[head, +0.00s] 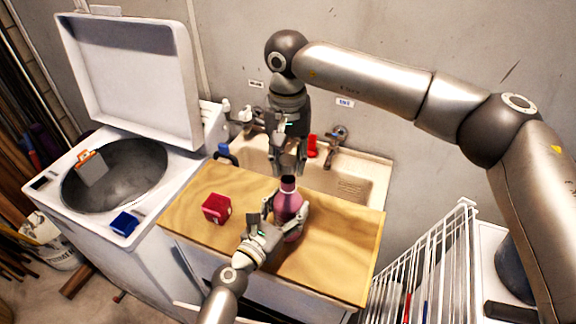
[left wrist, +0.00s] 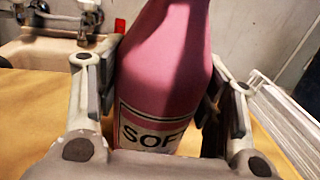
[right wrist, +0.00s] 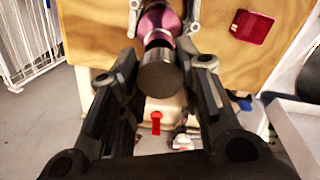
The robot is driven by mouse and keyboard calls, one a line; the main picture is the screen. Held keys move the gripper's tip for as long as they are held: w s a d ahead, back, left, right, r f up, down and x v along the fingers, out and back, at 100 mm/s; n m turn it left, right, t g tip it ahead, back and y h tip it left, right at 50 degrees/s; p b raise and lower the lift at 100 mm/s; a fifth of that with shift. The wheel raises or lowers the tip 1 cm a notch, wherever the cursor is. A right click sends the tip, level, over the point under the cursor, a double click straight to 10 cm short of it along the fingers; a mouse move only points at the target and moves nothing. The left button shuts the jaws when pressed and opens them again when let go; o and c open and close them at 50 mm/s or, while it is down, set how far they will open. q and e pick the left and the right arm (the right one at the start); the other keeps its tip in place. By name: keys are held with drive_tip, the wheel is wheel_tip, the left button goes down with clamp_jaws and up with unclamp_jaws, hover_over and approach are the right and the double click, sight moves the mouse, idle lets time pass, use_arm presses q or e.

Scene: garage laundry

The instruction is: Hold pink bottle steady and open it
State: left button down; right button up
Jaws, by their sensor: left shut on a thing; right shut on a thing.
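The pink bottle (head: 289,206) stands upright on the wooden board (head: 345,240) over the front of the sink. My left gripper (head: 283,212) is shut around its body from the front. In the left wrist view the bottle (left wrist: 165,75) sits between both fingers, with part of a "SOFT" label showing. My right gripper (head: 289,166) points down from above, directly over the bottle's top. In the right wrist view a dark grey cap (right wrist: 160,72) sits between its fingers, in line with the bottle's neck. I cannot tell whether the cap still touches the neck.
A red box (head: 216,208) lies on the board left of the bottle. Behind are the sink (head: 345,187), its taps and a red item (head: 312,145). An open washer (head: 120,175) stands at left; a white wire rack (head: 425,265) stands at right.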

use_arm(q)
drive_tip(key=shift+c, duration=1.5)
unclamp_jaws()
